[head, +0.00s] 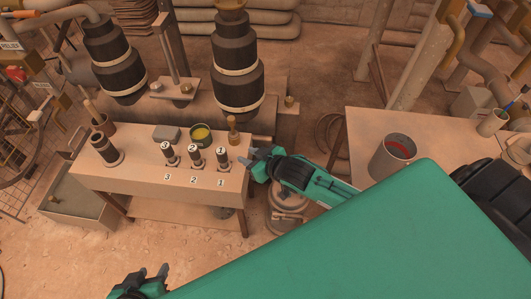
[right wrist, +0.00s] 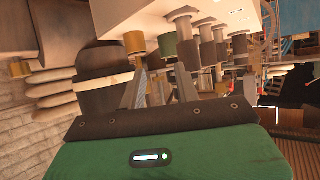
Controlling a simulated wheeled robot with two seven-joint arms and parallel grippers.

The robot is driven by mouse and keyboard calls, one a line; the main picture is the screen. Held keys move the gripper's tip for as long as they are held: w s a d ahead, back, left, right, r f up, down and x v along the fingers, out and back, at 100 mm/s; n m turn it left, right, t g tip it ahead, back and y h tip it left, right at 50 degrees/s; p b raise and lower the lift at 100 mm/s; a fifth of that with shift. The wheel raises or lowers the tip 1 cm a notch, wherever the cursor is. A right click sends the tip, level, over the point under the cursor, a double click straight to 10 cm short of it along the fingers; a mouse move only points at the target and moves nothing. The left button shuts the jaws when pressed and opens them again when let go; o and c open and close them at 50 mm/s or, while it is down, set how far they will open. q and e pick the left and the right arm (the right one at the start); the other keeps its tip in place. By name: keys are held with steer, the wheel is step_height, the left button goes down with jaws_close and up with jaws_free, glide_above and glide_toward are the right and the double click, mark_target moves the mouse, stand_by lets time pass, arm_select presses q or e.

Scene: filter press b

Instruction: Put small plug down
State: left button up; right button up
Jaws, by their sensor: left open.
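Three small dark plugs with light base flanges stand upright on the wooden table (head: 100,180): plug 3 (head: 169,156), plug 2 (head: 195,158) and plug 1 (head: 222,160). Each is behind its matching table number. A larger dark plug (head: 104,150) stands at the table's left. My right gripper (head: 263,158) is at the table's right edge, beside plug 1 and apart from it. In the right wrist view my right gripper (right wrist: 158,85) has its fingers apart, with no plug visible between them. My left gripper (head: 153,277) is open and empty in front of the table, low in the view.
A yellow-filled bowl (head: 201,134), a grey box (head: 166,133) and a wooden-handled brush (head: 233,131) stand at the table's back. Large banded cylinders (head: 237,75) rise behind. A second table (head: 430,135) at right bears a metal pot (head: 391,157).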

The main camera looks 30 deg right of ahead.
steer(key=s+a+g, duration=0.2)
steer(key=s, duration=0.8)
steer(key=s+a+r+m+g+h, duration=0.1)
steer(key=s+a+g, duration=0.1)
steer(key=s, duration=0.8)
steer(key=shift+r+h, duration=0.3)
